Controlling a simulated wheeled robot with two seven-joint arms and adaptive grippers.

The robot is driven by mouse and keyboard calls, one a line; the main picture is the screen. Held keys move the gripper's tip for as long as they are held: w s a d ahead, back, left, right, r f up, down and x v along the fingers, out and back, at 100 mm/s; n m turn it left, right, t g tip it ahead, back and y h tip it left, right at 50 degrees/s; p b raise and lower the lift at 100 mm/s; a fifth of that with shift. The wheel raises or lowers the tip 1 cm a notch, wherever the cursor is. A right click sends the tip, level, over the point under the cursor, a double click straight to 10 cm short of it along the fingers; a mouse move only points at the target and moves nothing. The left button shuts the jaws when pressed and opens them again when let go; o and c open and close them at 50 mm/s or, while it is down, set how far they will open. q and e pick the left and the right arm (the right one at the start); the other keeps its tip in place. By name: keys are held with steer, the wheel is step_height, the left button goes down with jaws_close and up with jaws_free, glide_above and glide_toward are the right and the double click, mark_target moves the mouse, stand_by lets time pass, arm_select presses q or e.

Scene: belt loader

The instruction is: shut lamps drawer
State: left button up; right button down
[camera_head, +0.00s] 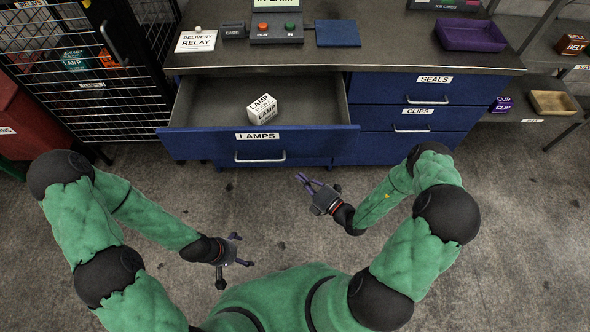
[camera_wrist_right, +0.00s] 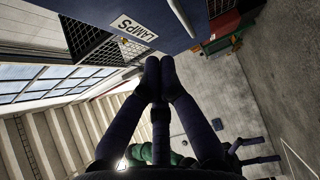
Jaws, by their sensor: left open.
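The lamps drawer (camera_head: 200,144) is pulled far out of the blue cabinet, its inside showing. Its front carries a LAMPS label (camera_head: 257,136) and a metal bar handle (camera_head: 260,157). A white lamp box (camera_head: 263,108) lies inside. My right gripper (camera_head: 314,183) is in front of the drawer, below and right of the handle, apart from it. In the right wrist view its fingertips (camera_wrist_right: 160,65) look close together, below the LAMPS label (camera_wrist_right: 134,28); how far they are shut is unclear. My left gripper (camera_head: 238,261) is open and empty, low over the floor.
The closed seals drawer (camera_head: 440,97) and clips drawer (camera_head: 450,122) are right of the open one. The counter (camera_head: 390,50) above holds a control box (camera_head: 277,28), a blue mat (camera_head: 338,33) and a purple tray (camera_head: 470,35). A mesh cage (camera_head: 110,105) stands left. Floor before the drawer is clear.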

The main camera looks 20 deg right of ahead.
steer(key=b, duration=0.2)
glide_toward(275, 146)
steer(key=w+a, duration=0.1)
steer(key=a, duration=0.3)
steer(key=shift+w+d+f+b, duration=0.1)
steer(key=shift+w+d+b, duration=0.2)
steer(key=shift+w, duration=0.3)
steer(key=shift+w+d+f+b, duration=0.15)
steer(key=shift+w+b, duration=0.2)
steer(key=shift+w, duration=0.2)
arm_select(q)
steer(key=shift+f, duration=1.9)
arm_select(e)
steer(key=shift+w+d+r, duration=0.15)
steer(key=shift+w+r, duration=0.05)
steer(key=shift+w, duration=0.5)
